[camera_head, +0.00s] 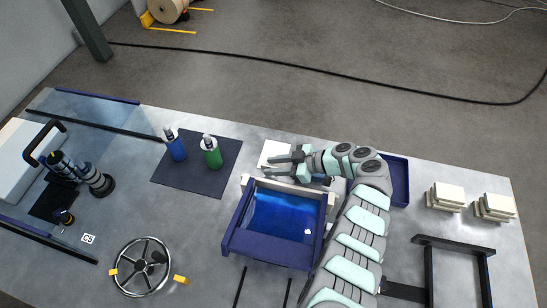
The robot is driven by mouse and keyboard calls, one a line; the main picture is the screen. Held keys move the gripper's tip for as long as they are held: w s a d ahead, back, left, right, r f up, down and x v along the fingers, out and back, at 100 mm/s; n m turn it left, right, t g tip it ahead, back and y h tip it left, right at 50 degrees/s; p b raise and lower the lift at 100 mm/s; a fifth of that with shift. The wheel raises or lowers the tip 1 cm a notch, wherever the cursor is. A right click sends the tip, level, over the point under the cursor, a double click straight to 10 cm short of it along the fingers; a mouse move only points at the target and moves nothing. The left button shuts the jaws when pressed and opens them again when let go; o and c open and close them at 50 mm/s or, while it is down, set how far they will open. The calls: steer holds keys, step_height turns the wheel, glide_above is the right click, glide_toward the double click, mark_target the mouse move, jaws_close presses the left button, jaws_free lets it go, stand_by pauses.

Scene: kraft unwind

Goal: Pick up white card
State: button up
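A flat white square piece (270,149), which looks like the white card, lies on the metal table behind the blue tray. My gripper (274,161) reaches in from the right over its lower right part and hides some of it. The fingers point left and look apart, with nothing seen between them. I cannot tell whether they touch the white piece.
A blue tray (232,243) with a glossy blue inside stands just in front. Blue (176,148) and green (212,156) bottles stand on a dark mat (190,182) to the left. White block stacks (447,196) and a black frame (430,270) are right.

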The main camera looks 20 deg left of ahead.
steer(key=shift+d, duration=0.1)
steer(key=shift+c, duration=0.4)
jaws_close()
